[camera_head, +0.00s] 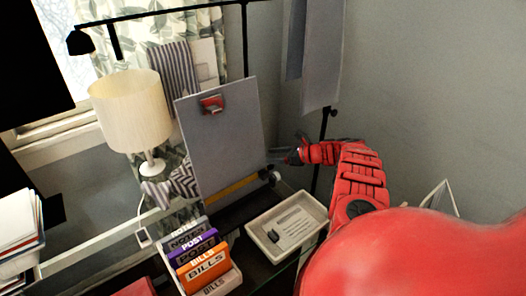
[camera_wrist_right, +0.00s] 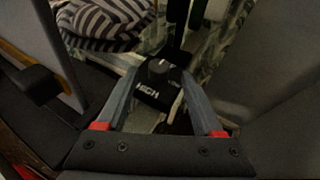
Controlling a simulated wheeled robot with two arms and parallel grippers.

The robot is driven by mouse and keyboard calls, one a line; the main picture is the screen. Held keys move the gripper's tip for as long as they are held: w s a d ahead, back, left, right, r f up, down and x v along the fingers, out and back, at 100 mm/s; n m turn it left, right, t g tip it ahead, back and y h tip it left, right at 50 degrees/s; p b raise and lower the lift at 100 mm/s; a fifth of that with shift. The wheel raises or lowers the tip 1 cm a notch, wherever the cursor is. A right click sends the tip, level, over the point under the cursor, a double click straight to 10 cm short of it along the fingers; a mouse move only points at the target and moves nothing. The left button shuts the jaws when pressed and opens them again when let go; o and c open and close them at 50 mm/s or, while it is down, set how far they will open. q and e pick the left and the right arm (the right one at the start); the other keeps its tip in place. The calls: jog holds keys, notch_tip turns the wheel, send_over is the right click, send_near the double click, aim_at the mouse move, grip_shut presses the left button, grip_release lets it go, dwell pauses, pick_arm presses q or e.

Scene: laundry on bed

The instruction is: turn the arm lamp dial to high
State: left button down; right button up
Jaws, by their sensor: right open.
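The arm lamp (camera_head: 160,14) has a black head at the upper left and a long black arm along the top of the head view. In the right wrist view, a black box (camera_wrist_right: 152,92) carries the word HIGH and a round dark dial (camera_wrist_right: 158,70) on top. Which way the dial points is too dark to tell. My right gripper (camera_head: 287,153) is at the right edge of the grey clipboard in the head view. In its wrist view, the right gripper (camera_wrist_right: 160,74) is open, with a finger on each side of the dial and box. Contact cannot be told. My left gripper is out of view.
The grey clipboard (camera_head: 222,140) stands left of my right gripper. A cream table lamp (camera_head: 130,112), a letter sorter (camera_head: 207,262) and a white tray (camera_head: 312,214) are nearby. Striped cloth (camera_wrist_right: 108,20) lies behind the box. A grey wall closes the right side.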

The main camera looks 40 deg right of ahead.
jog(key=b+x, duration=0.1)
jog(key=x, duration=0.1)
jog(key=shift+w+a+f, duration=0.1)
jog(key=shift+w+f, duration=0.05)
jog(key=shift+f, duration=0.1)
jog(key=shift+w+a+f, duration=0.1)
jog(key=shift+w+a, duration=0.2)
jog(key=shift+w, duration=0.35)
grip_shut()
jog(key=r+p, duration=0.1)
jog(key=p, duration=0.4)
jog(key=shift+r+m+h, duration=0.25)
jog(key=shift+m+h, duration=0.05)
jog(key=shift+m, duration=0.1)
jog(key=m+h+p, duration=0.1)
jog(key=h+p, duration=0.1)
jog(key=p, duration=0.6)
jog(key=shift+a+f+m+t, duration=0.1)
jog(key=shift+f+m+t, duration=0.05)
jog(key=shift+m+t, duration=0.25)
jog(key=shift+f+h+p, duration=0.2)
jog(key=shift+h+p, duration=0.1)
jog(key=shift+f+m, duration=0.3)
